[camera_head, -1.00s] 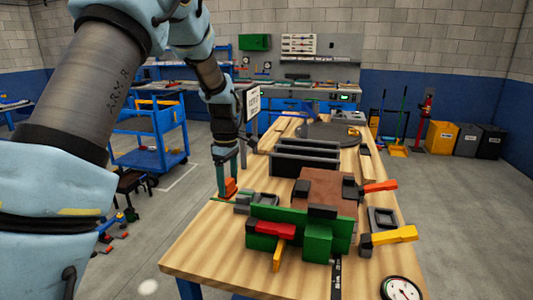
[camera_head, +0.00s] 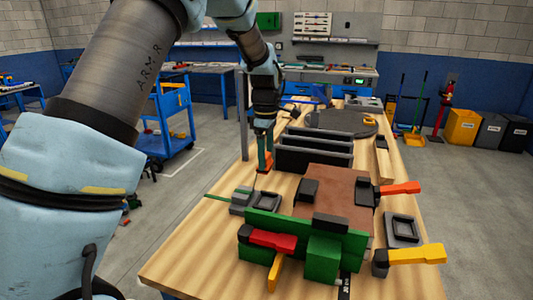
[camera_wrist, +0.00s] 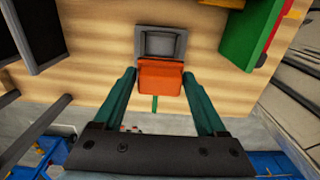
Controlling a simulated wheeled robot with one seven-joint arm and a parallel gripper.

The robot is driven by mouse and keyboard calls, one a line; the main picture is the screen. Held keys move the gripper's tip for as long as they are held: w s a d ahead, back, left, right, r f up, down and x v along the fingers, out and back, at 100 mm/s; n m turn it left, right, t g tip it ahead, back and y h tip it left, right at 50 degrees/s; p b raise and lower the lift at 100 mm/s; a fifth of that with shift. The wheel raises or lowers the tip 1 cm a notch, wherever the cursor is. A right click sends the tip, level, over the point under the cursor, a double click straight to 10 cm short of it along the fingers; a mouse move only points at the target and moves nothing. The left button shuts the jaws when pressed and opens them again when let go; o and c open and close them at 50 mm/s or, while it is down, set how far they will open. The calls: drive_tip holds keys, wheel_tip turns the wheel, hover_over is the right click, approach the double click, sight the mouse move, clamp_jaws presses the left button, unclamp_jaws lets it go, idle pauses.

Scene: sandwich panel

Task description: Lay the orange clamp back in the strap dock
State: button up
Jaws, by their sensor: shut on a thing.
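The orange clamp (camera_head: 265,166) is held between the green fingers of my gripper (camera_head: 264,150), which is shut on it. In the wrist view the orange clamp (camera_wrist: 160,76) fills the gap between the fingertips (camera_wrist: 160,80). The strap dock, a grey block with a square recess (camera_wrist: 162,45), lies beyond the clamp, which covers its near part. A green strip sticks out from below the clamp. In the head view the dock (camera_head: 241,203) sits on the table below and nearer than the clamp; the clamp appears above the tabletop, its exact height unclear.
A green panel (camera_head: 290,236) with red and yellow clamps stands nearer on the table. Black upright racks (camera_head: 312,155) stand to the right of my gripper. Another grey dock (camera_head: 403,231) lies at the right. Bare wood (camera_head: 195,240) is at the left front.

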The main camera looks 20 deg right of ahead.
wheel_tip(320, 180, down, 9)
drive_tip(key=b, duration=0.6)
drive_tip(key=shift+f, duration=0.15)
drive_tip(key=shift+f+b, duration=0.7)
drive_tip(key=shift+f, duration=0.9)
drive_tip(key=shift+s, duration=0.1)
drive_tip(key=o, duration=1.3)
drive_tip(key=shift+o, duration=0.2)
wheel_tip(320, 180, up, 11)
drive_tip(key=shift+f+b, duration=0.1)
drive_tip(key=shift+b, duration=0.8)
